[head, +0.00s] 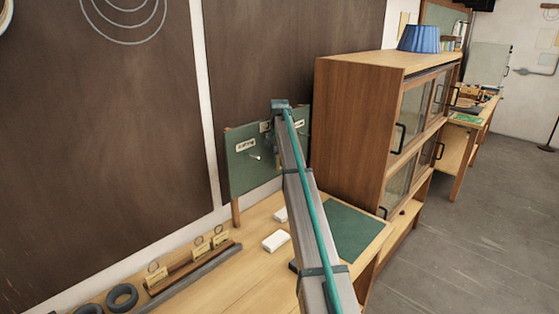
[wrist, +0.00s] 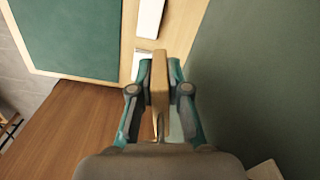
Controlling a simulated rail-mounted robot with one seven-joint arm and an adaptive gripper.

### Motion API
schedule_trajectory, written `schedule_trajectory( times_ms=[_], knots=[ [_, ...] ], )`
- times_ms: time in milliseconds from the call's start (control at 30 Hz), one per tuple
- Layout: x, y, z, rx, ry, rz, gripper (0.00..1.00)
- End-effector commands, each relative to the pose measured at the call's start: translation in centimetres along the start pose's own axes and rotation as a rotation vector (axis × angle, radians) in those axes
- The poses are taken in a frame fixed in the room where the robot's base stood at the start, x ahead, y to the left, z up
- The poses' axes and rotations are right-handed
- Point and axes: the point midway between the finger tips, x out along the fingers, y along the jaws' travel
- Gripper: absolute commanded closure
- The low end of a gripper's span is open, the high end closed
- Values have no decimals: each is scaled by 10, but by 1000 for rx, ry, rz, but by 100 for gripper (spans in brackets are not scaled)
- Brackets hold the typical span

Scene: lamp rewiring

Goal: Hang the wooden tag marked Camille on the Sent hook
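My gripper (wrist: 160,68) is shut on a wooden tag (wrist: 160,85), seen edge-on between its two fingers in the wrist view. A thin brass-coloured part shows at the tag's near end. The tag's face is turned out of sight, so its name cannot be read. The green hook board (head: 242,171) stands on wooden posts at the back of the bench, and my arm hides its middle in the head view. Two pale labels show on it, too small to read, with a hook (head: 255,157) under the left one. The board (wrist: 262,75) fills the right of the wrist view, beside the tag.
A rack (head: 195,264) with several ringed tags lies at the front left, with dark rings (head: 122,297) beside it. White blocks (head: 276,241) and a green mat (head: 352,232) lie on the bench. A wooden cabinet (head: 352,135) stands close on the right.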

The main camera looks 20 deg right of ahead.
Motion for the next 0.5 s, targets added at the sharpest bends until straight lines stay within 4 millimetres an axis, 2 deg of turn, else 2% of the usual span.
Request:
schedule_trajectory(
  times_ms=[33,167,500],
  knots=[
    [0,0,0,0,0,0,76],
    [0,0,0,0,0,0,55],
    [-2,0,0,0,0,0,55]
  ],
)
